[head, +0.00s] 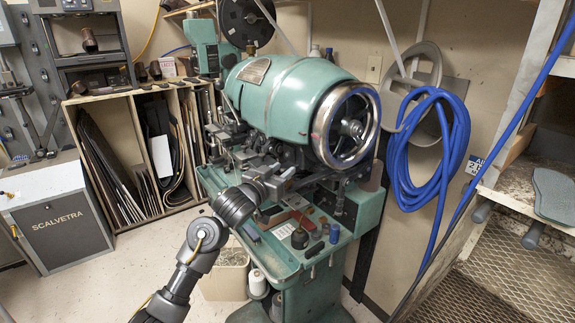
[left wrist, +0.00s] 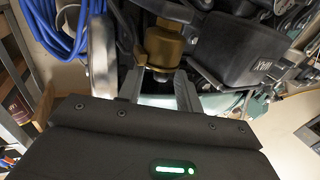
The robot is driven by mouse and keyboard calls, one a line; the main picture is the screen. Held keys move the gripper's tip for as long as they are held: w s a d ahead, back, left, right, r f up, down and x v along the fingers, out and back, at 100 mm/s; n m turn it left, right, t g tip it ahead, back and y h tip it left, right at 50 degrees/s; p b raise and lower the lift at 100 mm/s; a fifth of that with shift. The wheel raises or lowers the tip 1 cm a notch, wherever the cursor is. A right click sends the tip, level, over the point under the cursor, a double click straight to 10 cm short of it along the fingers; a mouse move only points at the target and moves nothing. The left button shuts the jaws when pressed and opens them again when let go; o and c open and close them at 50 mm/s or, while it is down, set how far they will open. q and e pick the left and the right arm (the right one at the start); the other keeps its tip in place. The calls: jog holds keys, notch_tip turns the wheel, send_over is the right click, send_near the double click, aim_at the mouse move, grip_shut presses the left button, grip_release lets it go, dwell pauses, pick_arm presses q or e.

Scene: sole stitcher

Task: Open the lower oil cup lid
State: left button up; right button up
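The green sole stitcher (head: 290,100) stands in the middle of the head view. My left arm reaches up to its working parts, below the big handwheel, and the left gripper (head: 284,184) is at the front of the mechanism. In the left wrist view a brass cup (left wrist: 164,45) with a small dark-centred end sits just ahead of the fingers. The left gripper (left wrist: 158,92) is open, with a gap between its fingers and the cup's end at that gap. I cannot tell whether they touch, or whether a lid is open. The cup is not distinguishable in the head view. My right gripper is not in view.
The machine's green table (head: 285,262) carries small bottles and blocks below the gripper. A blue hose coil (head: 428,140) hangs on the wall to the right. A wooden rack (head: 138,145) stands behind left. In the wrist view a black box (left wrist: 243,52) crowds the right side.

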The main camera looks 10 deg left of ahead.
aim_at(282, 171)
pick_arm(q)
jog(key=shift+x, duration=1.5)
grip_shut()
